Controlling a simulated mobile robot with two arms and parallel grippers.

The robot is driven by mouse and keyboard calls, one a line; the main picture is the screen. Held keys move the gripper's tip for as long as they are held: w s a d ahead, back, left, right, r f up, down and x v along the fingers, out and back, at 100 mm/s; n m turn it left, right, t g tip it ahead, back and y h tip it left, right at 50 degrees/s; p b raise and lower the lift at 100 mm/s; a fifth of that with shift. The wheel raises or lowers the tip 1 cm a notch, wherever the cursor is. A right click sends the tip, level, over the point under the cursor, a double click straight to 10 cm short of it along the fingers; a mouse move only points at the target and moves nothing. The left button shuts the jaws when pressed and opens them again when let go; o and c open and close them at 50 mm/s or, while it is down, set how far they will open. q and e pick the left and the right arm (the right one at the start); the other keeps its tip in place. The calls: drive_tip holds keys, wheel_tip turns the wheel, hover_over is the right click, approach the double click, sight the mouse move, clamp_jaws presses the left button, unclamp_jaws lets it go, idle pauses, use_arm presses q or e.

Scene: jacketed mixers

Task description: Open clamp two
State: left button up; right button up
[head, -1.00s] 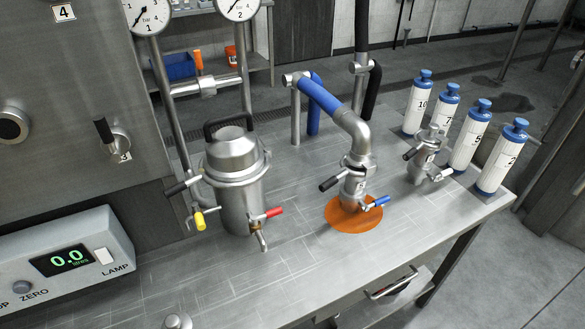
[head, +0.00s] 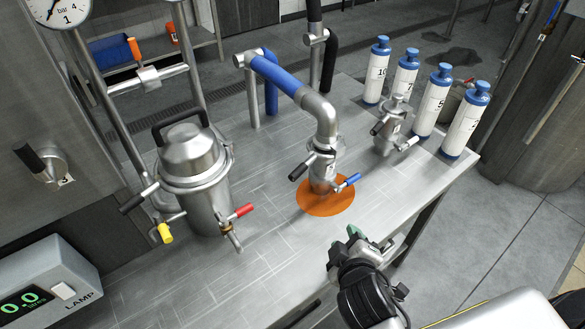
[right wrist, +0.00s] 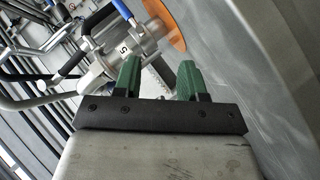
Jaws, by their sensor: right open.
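A metal pipe fitting (head: 322,172) stands upright over the orange disc, under a blue-sleeved pipe. It has a clamp with a black lever (head: 301,169) pointing left and a blue-handled lever (head: 346,184) pointing right. A small label on it is too small to read surely in the head view. The fitting (right wrist: 115,52) also shows in the right wrist view, beyond the fingers. My right gripper (head: 346,238) is at the bench's front edge, before and below the fitting, apart from it. Its green fingers (right wrist: 158,80) are open and empty. My left gripper is not in view.
A jacketed vessel (head: 205,200) with black, red and yellow handles stands left. A smaller fitting (head: 391,128) and several blue-capped bottles (head: 463,122) stand right. The orange disc (head: 338,203) lies flat. The bench front (head: 270,265) is mostly clear.

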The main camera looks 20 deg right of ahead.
sight(298, 170)
drive_tip(key=w+a+r+n+t+y, duration=0.3)
drive_tip(key=w+a+r+n+t, duration=0.3)
drive_tip(key=n, duration=0.3)
drive_tip(key=w+p, duration=0.1)
drive_tip(key=w, duration=0.2)
drive_tip(key=w+r+p, duration=0.1)
drive_tip(key=w, duration=0.2)
drive_tip(key=w+p, duration=0.1)
drive_tip(key=w, duration=0.2)
drive_tip(key=shift+a+r, duration=0.1)
drive_tip(key=shift+r, duration=0.2)
drive_tip(key=shift+s, duration=0.1)
clamp_jaws()
